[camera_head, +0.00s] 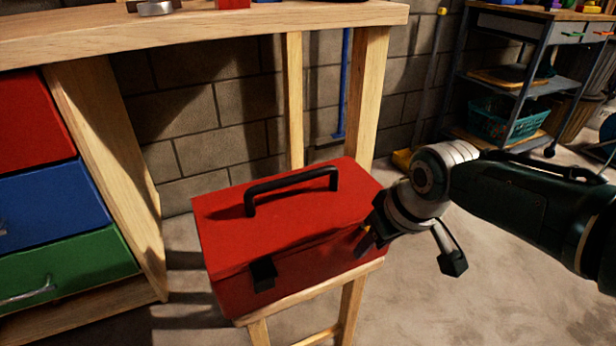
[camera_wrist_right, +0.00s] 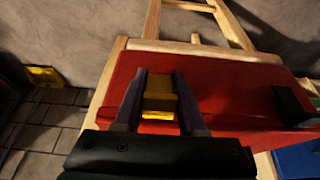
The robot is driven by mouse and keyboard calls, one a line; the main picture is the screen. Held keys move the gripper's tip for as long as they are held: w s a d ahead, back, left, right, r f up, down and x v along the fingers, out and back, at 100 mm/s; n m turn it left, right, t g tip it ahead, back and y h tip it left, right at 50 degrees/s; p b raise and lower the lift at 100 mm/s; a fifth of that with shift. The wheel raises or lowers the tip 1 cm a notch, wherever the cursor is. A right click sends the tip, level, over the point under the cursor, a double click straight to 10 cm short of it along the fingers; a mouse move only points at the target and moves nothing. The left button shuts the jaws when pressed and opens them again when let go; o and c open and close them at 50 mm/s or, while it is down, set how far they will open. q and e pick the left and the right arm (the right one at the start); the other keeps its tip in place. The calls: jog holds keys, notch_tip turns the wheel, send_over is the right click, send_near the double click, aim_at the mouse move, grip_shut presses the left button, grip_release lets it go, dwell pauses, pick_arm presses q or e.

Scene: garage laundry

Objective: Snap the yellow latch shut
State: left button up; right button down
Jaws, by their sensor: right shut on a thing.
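A red toolbox (camera_head: 300,213) with a black top handle (camera_head: 290,187) stands on a wooden stool (camera_head: 364,268), its lid lying down. A black latch (camera_head: 263,273) is on its front left. In the right wrist view the yellow latch (camera_wrist_right: 159,97) on the toolbox (camera_wrist_right: 228,88) sits between the two fingers of my right gripper (camera_wrist_right: 162,85), which is shut on it. In the head view my right gripper (camera_head: 366,240) is at the toolbox's front right and hides the yellow latch. Whether the latch is fully fastened cannot be told. My left gripper is not in view.
A wooden workbench (camera_head: 230,28) overhangs behind the toolbox. Red, blue and green drawers (camera_head: 50,205) stand at the left. A metal shelf cart (camera_head: 515,85) with a teal basket (camera_head: 507,121) is at the back right. Bare floor lies in front right.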

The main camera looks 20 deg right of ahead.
jog(key=shift+w+g+b, duration=0.2)
jog(key=shift+g+b, duration=0.5)
jog(key=shift+g, duration=0.2)
jog(key=shift+c, duration=2.4)
grip_release()
jog(key=shift+r, duration=0.15)
jog(key=p+v, duration=0.8)
jog(key=shift+w+r+p, duration=0.1)
jog(key=shift+r+p, duration=0.65)
jog(key=shift+r, duration=0.15)
